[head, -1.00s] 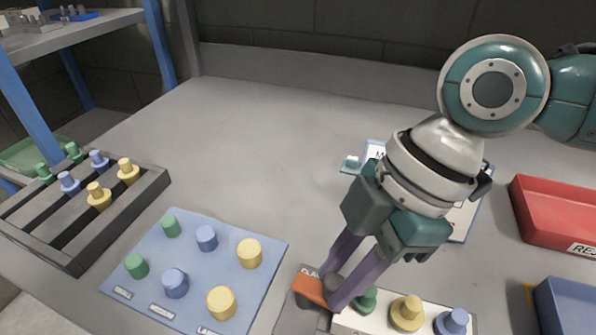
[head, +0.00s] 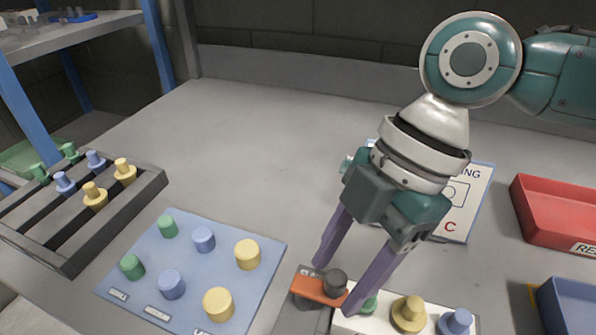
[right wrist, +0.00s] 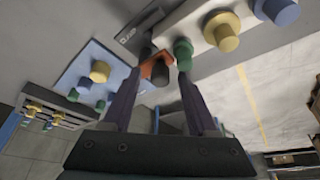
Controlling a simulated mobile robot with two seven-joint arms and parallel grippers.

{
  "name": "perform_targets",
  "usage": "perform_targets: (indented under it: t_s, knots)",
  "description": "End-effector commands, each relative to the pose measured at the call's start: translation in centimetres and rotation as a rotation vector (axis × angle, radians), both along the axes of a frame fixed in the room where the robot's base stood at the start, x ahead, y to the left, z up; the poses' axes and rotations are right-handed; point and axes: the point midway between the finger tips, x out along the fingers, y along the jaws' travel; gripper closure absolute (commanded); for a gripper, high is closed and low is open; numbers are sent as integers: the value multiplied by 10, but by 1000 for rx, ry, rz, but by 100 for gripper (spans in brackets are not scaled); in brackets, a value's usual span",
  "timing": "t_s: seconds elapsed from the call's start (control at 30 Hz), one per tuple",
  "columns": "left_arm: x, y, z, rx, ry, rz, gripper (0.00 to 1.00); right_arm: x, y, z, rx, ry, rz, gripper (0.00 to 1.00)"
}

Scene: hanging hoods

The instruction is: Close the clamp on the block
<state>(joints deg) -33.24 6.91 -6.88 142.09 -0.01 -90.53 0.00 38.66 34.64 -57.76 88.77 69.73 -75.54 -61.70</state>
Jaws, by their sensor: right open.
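The clamp (head: 308,288) has an orange arm with a dark round knob and stands at the left end of the white block (head: 386,327). The block carries a green, a yellow and a blue peg. My right gripper (head: 335,288) is open, with its purple fingers on either side of the clamp's arm and knob. In the right wrist view the orange arm (right wrist: 153,66) shows between the fingers, near the green peg (right wrist: 183,50). I cannot tell whether the arm presses on the block. My left gripper is out of view.
A blue board (head: 140,262) with several pegs lies left of the clamp. A dark slotted rack (head: 77,250) stands at far left. A red tray (head: 555,215) and a blue tray (head: 570,300) are at right. A printed sheet (head: 478,190) lies behind my arm. The middle back is bare.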

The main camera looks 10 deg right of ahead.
Motion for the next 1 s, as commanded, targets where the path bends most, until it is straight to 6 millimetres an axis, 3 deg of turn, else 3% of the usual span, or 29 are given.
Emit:
perform_targets:
  t_s: [0.27,0.7,1.0]
  knots:
    - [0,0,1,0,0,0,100,1,-4,9,1,-3,-1,41]
    - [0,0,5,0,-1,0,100,8,-33,83,1,-3,-1,41]
    - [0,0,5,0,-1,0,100,8,-37,92,0,0,0,41]
